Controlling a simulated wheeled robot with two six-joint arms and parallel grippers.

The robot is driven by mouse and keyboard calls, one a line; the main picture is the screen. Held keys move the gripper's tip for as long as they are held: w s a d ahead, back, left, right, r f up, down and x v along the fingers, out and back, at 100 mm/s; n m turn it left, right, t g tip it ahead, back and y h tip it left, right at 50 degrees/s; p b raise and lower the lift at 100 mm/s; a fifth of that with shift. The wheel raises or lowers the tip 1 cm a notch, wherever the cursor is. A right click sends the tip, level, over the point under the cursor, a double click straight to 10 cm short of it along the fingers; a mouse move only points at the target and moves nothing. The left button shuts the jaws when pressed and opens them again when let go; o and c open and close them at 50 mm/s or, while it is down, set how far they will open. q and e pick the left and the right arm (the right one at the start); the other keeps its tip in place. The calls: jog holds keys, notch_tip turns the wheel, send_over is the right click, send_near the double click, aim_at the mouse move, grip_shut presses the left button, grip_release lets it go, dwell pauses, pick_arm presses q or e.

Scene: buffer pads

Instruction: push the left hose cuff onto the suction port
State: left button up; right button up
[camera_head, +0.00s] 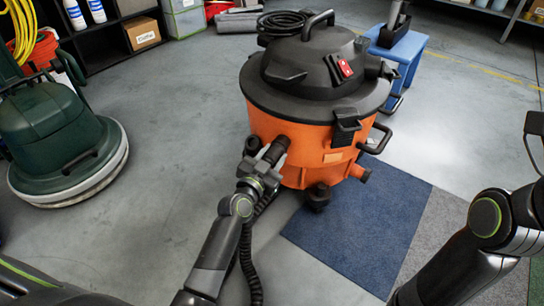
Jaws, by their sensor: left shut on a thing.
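The orange shop vacuum (305,135) with a black lid stands upright in the middle of the floor. My left gripper (265,166) is at the drum's front left, shut on the black hose cuff (276,150). The cuff tilts up to the right, and its upper end overlaps the orange drum wall. The suction port is not clearly visible; I cannot tell whether the cuff is around it or only in front of it. The black ribbed hose (247,262) hangs down beside my left forearm. My right arm shows at the lower right; its gripper cannot be made out.
A green floor machine (55,140) stands at the left. A blue stool (405,57) is behind the vacuum. Blue (350,240) and grey (432,228) mats lie at its front right. Shelves line the back. Grey floor is clear left of the vacuum.

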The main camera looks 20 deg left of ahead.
pick_arm(q)
jog(key=shift+w+r, duration=0.1)
jog(key=shift+w, duration=0.05)
jog(key=shift+c, duration=0.6)
jog(key=o, duration=1.4)
